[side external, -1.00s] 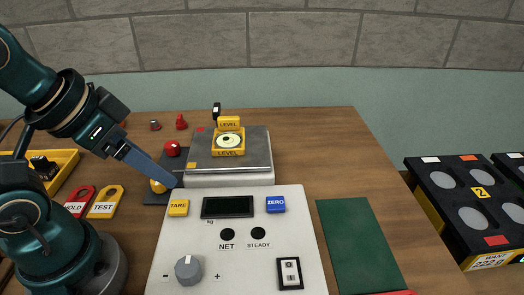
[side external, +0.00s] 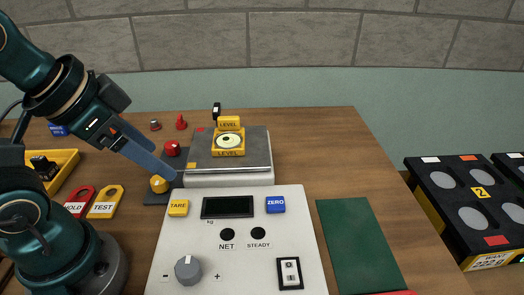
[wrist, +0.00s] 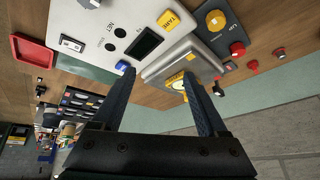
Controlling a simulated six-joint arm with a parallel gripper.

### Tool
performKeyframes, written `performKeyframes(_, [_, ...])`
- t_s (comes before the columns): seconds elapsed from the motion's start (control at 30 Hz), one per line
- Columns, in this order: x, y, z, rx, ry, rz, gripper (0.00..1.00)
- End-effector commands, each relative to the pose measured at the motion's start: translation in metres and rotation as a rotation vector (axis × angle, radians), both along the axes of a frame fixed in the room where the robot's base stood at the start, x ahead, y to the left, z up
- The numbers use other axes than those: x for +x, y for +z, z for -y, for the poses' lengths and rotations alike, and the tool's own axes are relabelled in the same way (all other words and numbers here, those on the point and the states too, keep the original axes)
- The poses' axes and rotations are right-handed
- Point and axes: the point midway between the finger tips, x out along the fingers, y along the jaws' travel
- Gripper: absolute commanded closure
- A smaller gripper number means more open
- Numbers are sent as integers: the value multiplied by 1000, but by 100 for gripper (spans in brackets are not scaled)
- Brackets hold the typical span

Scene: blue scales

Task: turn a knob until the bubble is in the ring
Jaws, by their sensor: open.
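The yellow level (side external: 228,141) with its round vial sits on the grey scale plate (side external: 258,150). Its bubble is too small to place against the ring. A yellow knob (side external: 158,185) and a red knob (side external: 172,148) stand on a dark panel left of the scale. In the wrist view, the yellow knob (wrist: 215,20) and red knob (wrist: 237,49) are at upper right, and the level (wrist: 177,84) is partly hidden by a finger. My gripper (wrist: 160,75) is open and empty. In the side view, its fingertips (side external: 173,178) are just above and right of the yellow knob, apparently apart from it.
The white console (side external: 250,250) in front has a grey dial (side external: 188,270), a dark display (side external: 227,207) and a switch (side external: 289,272). HOLD and TEST tags (side external: 104,202) lie at left. A green mat (side external: 355,245) lies right. The table's back right is clear.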

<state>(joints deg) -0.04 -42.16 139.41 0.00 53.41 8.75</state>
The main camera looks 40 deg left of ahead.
Motion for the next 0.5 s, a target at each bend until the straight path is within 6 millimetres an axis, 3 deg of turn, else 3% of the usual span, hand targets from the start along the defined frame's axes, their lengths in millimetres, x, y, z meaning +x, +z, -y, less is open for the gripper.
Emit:
performKeyframes(0.23, [45,25,-20,110,-117,-59,24])
performKeyframes(0.5, [102,20,-71,168,-166,-196,24])
